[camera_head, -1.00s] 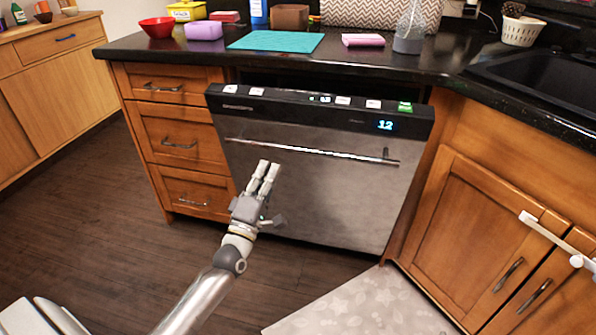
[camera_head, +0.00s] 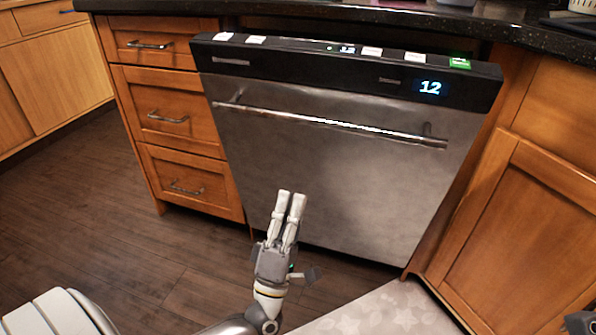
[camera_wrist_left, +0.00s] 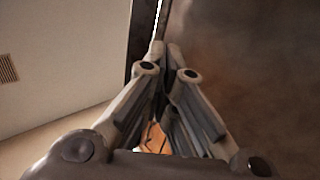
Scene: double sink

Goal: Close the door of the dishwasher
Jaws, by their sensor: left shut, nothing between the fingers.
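The dishwasher door (camera_head: 335,165) is a stainless steel front with a black control strip (camera_head: 350,68) on top and a horizontal bar handle (camera_head: 330,123). It stands slightly ajar, its top edge tilted out from under the counter with a dark gap behind. My left gripper (camera_head: 291,194) is shut and empty, fingers pointing up in front of the lower door in the head view. I cannot tell whether it touches the door. In the left wrist view its fingertips (camera_wrist_left: 170,50) are together, with a brownish metallic surface to the right.
The black countertop (camera_head: 300,20) overhangs the dishwasher. Wooden drawers (camera_head: 170,118) stand to the left and a wooden cabinet (camera_head: 520,215) to the right. A pale patterned mat (camera_head: 390,312) lies in front. Dark wood floor (camera_head: 80,200) is clear at left.

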